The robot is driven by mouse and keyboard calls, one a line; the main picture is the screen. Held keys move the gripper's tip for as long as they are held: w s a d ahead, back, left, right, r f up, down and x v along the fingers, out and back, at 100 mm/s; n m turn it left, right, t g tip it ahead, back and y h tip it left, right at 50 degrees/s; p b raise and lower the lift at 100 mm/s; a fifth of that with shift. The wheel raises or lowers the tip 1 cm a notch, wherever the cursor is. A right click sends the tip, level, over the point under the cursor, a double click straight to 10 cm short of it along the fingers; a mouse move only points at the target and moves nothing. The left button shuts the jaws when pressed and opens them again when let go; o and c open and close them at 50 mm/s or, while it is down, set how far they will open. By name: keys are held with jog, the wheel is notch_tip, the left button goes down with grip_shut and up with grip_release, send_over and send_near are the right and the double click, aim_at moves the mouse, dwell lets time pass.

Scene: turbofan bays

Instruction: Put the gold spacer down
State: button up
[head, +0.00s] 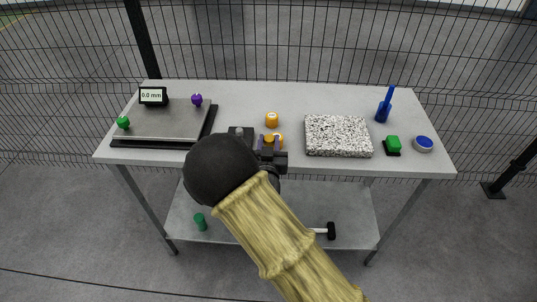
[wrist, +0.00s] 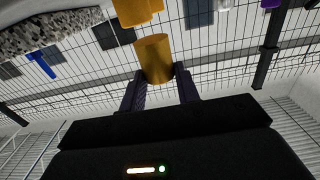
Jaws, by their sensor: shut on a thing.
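The gold spacer, a plain gold cylinder (wrist: 154,58), stands between my gripper's fingertips (wrist: 160,86) in the wrist view. My gripper is shut on it. In the head view my gripper (head: 271,146) is over the front middle of the grey table (head: 240,150), and gold shows at its tips, partly hidden by the fingers. I cannot tell whether the spacer touches the table top.
An orange-gold piece (head: 272,120) stands just behind my gripper. A speckled granite block (head: 338,136) lies to the right; a dark-edged plate (head: 165,125) with a 0.0 mm display (head: 153,96) lies left.

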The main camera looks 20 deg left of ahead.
jog(key=shift+f, duration=0.5)
jog(key=shift+f, duration=2.1)
jog(key=shift+f, duration=0.1)
jog(key=o, duration=1.1)
